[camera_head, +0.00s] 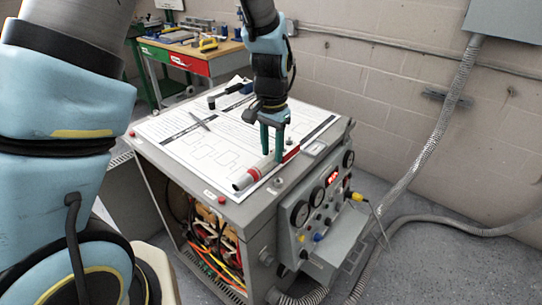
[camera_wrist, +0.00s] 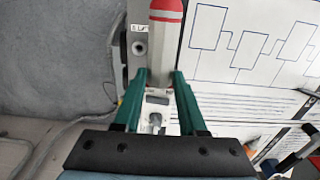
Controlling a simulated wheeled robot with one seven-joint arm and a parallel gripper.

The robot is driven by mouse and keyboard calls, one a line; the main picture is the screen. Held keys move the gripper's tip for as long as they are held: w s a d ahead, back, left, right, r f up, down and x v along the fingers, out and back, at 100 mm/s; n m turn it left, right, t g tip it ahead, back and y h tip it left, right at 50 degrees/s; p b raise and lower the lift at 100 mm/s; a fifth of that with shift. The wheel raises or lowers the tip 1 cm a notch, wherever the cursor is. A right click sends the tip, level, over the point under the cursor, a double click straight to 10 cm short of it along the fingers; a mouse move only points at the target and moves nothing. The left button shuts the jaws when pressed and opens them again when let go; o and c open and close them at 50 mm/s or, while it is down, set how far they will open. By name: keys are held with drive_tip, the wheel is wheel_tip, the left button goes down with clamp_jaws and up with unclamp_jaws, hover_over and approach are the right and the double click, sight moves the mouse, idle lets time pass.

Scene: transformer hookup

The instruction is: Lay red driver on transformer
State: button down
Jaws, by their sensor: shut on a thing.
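The red driver (camera_head: 247,178), a grey cylinder with red bands, is along the right edge of the transformer top (camera_head: 231,205). My gripper (camera_head: 272,156) points down over that edge, its green fingers shut on the driver.
Diagram sheets (camera_head: 180,146) cover much of the transformer top. A small grey tool (camera_head: 200,121) and a black and blue tool (camera_head: 230,93) lie on them. A workbench (camera_head: 190,55) stands behind; a conduit (camera_head: 430,140) runs at right.

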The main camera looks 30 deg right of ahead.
sight(271, 155)
drive_tip(key=shift+a+f+p, duration=0.15)
drive_tip(key=shift+f+p, duration=0.35)
drive_tip(key=shift+f, duration=1.55)
drive_tip(key=c, duration=0.8)
unclamp_jaws()
drive_tip(key=shift+f, duration=0.1)
drive_tip(key=o, duration=0.4)
drive_tip(key=shift+c, duration=0.2)
drive_tip(key=shift+r, duration=0.2)
wheel_tip(271, 155, up, 12)
drive_tip(key=b, duration=0.3)
drive_tip(key=shift+b, duration=0.3)
drive_tip(key=w+a+n, duration=0.2)
drive_tip(key=a+n, duration=0.1)
drive_tip(key=a, duration=0.6)
drive_tip(key=w+a+n, duration=0.3)
drive_tip(key=a, duration=0.6)
drive_tip(key=s+a+f+n, duration=0.1)
drive_tip(key=s+a+n, duration=0.1)
drive_tip(key=a, duration=0.5)
drive_tip(key=s+a+f+n+t, duration=0.1)
drive_tip(key=a+n, duration=0.2)
drive_tip(key=a, duration=0.4)
drive_tip(key=shift+s+n+t, duration=0.3)
drive_tip(key=shift+s+n, duration=0.1)
